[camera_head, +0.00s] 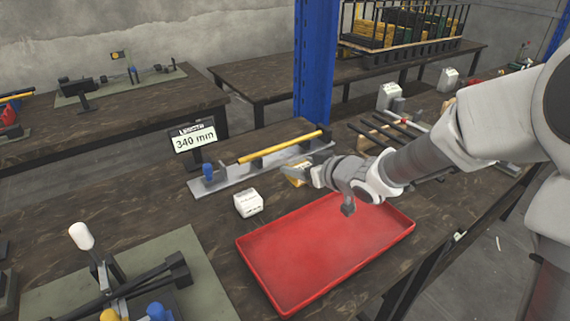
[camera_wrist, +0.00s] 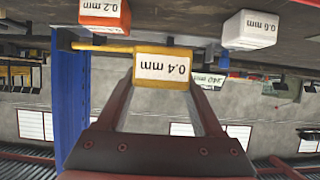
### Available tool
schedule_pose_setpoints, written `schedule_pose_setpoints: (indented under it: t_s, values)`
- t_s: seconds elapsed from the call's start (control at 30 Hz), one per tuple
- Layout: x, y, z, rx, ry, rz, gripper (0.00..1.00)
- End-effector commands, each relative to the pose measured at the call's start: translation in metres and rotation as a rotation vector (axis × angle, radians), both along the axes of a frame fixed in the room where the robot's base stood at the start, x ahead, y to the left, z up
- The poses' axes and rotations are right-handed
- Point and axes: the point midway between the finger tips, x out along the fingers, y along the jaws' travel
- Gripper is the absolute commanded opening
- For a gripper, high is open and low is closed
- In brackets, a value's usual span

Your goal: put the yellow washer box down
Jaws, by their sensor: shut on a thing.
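The yellow washer box (camera_head: 295,173) is held at the end of my gripper (camera_head: 303,174), beyond the far edge of the red tray (camera_head: 325,245). In the wrist view, the yellow box (camera_wrist: 164,67) has a white label reading 0.4 mm, upside down in the picture. My gripper (camera_wrist: 165,82) is shut on it, one finger on each side. Part of the box is hidden by the gripper in the head view. I cannot tell whether its underside touches anything. The red tray is empty.
A white box (camera_head: 248,203) stands left of the tray. A grey fixture with a yellow bar (camera_head: 282,146) and a 340 mm display (camera_head: 195,139) lie behind. A blue post (camera_head: 315,65) rises at the back. The wrist view shows 0.2 mm (camera_wrist: 104,14) and 0.6 mm (camera_wrist: 249,30) boxes.

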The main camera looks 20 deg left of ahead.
Motion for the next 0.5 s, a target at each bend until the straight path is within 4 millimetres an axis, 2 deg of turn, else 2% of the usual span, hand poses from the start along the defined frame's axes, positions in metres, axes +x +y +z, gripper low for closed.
schedule_pose_setpoints:
  t_s: [0.03, 0.13, 0.43, 0.5]
  values:
    - [-0.001, -0.014, 0.016, -0.001, -0.001, -0.005, 0.07]
    - [-0.006, -0.034, 0.027, -0.001, -0.001, -0.004, 0.07]
    - [-0.012, -0.072, 0.044, 0.001, -0.002, -0.003, 0.07]
    - [-0.01, -0.087, 0.046, -0.001, -0.007, -0.007, 0.07]
